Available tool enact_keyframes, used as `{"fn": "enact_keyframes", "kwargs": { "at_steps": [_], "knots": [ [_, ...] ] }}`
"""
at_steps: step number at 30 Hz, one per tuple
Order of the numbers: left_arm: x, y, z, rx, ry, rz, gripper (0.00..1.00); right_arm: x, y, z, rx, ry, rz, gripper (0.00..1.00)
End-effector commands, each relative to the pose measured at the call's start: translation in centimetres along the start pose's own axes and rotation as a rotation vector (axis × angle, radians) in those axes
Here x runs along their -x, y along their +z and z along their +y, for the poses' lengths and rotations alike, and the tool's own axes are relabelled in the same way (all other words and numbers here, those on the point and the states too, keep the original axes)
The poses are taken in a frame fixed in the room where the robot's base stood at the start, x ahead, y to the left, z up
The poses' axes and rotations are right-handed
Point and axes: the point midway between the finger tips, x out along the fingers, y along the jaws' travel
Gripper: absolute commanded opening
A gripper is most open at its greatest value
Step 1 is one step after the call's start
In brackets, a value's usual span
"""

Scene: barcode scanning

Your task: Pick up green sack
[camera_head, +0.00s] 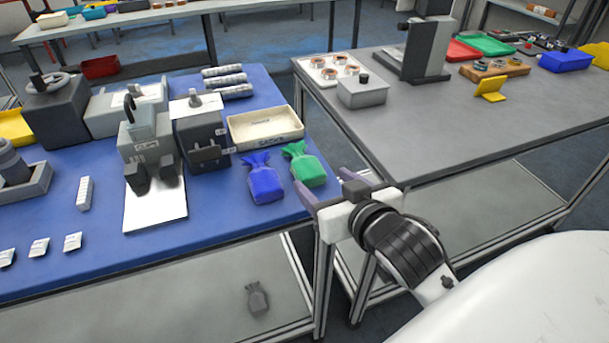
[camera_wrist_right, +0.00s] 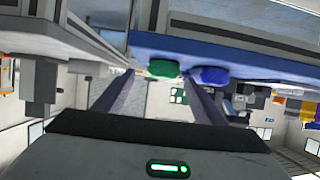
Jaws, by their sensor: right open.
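The green sack (camera_head: 307,167) lies on the blue table top near its right edge, to the right of a blue sack (camera_head: 264,181). My right gripper (camera_head: 325,188) is open and empty at the right edge of the blue table, in front of the green sack and apart from it. In the right wrist view the picture is upside down. The green sack (camera_wrist_right: 164,69) shows there beyond and between the two fingers (camera_wrist_right: 158,92), with the blue sack (camera_wrist_right: 210,75) beside it. My left gripper is in neither view.
A cream tray (camera_head: 264,139) stands behind the sacks, and a grey machine (camera_head: 203,150) to their left. A second, grey table (camera_head: 420,120) stands to the right across a gap. A grey sack (camera_head: 257,298) lies on the lower shelf.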

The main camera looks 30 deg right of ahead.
Motion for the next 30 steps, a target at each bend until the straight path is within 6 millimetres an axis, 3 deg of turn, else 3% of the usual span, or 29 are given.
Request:
{"fn": "enact_keyframes", "kwargs": {
  "at_steps": [1, 5, 15, 24, 30],
  "knots": [
    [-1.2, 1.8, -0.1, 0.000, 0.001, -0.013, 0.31, -0.9, 0.6, 0.0, 0.000, 0.001, 0.007, 0.64],
    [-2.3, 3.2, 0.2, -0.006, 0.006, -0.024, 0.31, -1.9, 0.5, 0.0, -0.001, 0.000, 0.007, 0.64],
    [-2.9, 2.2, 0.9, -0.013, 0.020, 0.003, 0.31, -3.0, -0.1, -0.1, 0.002, -0.002, 0.001, 0.64],
    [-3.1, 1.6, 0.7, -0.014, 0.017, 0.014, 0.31, -6.9, -1.2, -0.6, 0.002, -0.001, -0.002, 0.64],
    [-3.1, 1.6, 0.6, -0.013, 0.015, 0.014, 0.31, -7.8, -1.2, -0.6, 0.002, -0.002, -0.001, 0.64]
  ]
}}
